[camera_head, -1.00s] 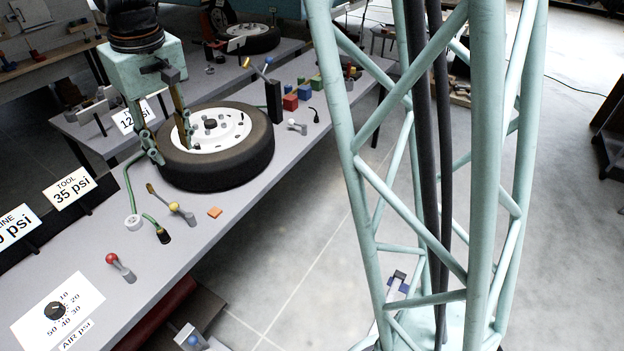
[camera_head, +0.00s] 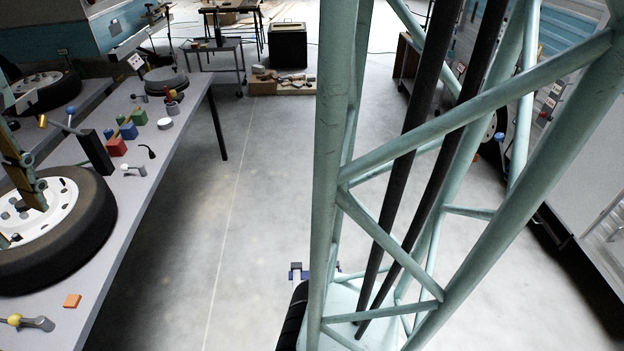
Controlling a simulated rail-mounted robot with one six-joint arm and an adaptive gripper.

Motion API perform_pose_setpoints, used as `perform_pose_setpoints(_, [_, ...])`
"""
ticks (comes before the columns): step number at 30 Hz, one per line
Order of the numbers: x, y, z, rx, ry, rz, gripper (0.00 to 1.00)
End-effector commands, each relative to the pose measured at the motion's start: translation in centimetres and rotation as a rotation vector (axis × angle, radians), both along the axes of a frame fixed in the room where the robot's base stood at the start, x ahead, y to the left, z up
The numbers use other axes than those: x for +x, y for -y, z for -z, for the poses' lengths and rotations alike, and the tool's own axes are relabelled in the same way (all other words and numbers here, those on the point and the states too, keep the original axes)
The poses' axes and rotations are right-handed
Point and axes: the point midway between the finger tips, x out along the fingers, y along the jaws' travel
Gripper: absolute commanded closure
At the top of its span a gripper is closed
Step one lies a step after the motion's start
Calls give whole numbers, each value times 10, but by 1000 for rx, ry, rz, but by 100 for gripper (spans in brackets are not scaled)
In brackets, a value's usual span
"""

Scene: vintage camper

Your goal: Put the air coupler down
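My gripper (camera_head: 22,205) is cut off by the left edge of the head view. One brass-and-teal finger shows in front of the white rim of a tire (camera_head: 85,235). The other finger is out of frame or hidden, so I cannot tell the gap or whether anything is held. I cannot make out the air coupler in this view. A small black fitting with a short curved lead (camera_head: 147,151) lies on the grey bench (camera_head: 180,130), but I cannot tell what it is.
My teal lattice column fills the right middle. Open floor (camera_head: 230,200) lies right of the bench.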

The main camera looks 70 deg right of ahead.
Motion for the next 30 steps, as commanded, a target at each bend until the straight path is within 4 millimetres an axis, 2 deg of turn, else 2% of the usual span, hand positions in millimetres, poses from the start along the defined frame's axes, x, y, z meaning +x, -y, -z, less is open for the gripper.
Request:
perform_pose_setpoints(3, [-21, 11, -6, 1, 9, 22, 67])
perform_pose_setpoints(15, [-91, 28, -21, 7, 47, 62, 67])
perform_pose_setpoints(30, [-177, 43, -21, 14, 91, 113, 67])
